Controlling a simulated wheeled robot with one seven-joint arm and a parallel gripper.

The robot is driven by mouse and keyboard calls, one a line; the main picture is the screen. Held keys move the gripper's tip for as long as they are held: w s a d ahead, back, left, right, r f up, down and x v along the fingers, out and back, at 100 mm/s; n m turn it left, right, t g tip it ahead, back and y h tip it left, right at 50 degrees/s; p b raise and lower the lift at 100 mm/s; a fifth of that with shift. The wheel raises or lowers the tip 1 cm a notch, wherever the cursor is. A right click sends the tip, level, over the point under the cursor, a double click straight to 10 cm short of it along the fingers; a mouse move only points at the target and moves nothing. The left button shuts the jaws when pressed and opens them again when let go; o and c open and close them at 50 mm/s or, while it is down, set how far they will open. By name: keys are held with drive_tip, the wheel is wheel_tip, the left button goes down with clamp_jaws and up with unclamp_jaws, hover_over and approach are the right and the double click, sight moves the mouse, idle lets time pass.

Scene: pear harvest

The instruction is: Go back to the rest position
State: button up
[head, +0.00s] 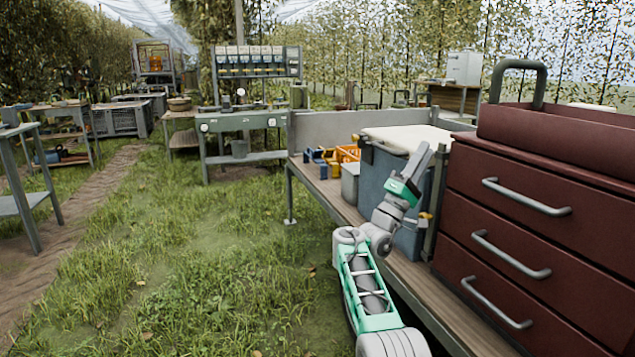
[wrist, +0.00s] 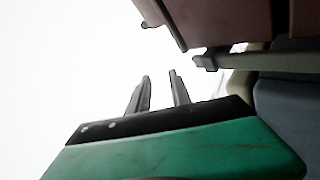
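My gripper (head: 431,153) is at the end of my raised arm, in front of a blue cool box with a white lid (head: 402,138) and left of the dark red drawer cabinet (head: 530,215). Its fingers point upward in the head view. In the wrist view, the two grey fingers of my gripper (wrist: 160,78) stand apart with a gap between them. Nothing shows between them, so it is open and empty. Behind the fingers the wrist view is mostly blank white.
The cabinet and cool box stand on a wooden cart bed (head: 335,200) close to my arm. A green workbench (head: 240,122) stands beyond. Open grass (head: 190,250) lies to the left.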

drive_tip(key=w+d+r+m+y+p, duration=0.1)
drive_tip(key=w+d+r+y+p, duration=0.25)
drive_tip(key=r+y+p, duration=0.65)
drive_tip(key=s+a+f+m+g+y+p, duration=0.1)
drive_tip(key=s+a+f+g+y+p, duration=0.3)
drive_tip(key=s, duration=1.1)
drive_tip(key=s+a+f+m+g+y+p, duration=0.1)
drive_tip(key=s+a+f+g+y+p, duration=0.3)
drive_tip(key=s+p, duration=0.5)
drive_tip(key=s+a+f+m+g+y+p, duration=0.2)
drive_tip(key=s+a+f+g+y+p, duration=0.3)
drive_tip(key=s, duration=1.7)
drive_tip(key=shift+s+a+f+p, duration=0.3)
drive_tip(key=shift+a+f+p, duration=0.35)
drive_tip(key=shift+a+f, duration=0.25)
drive_tip(key=shift+c, duration=0.6)
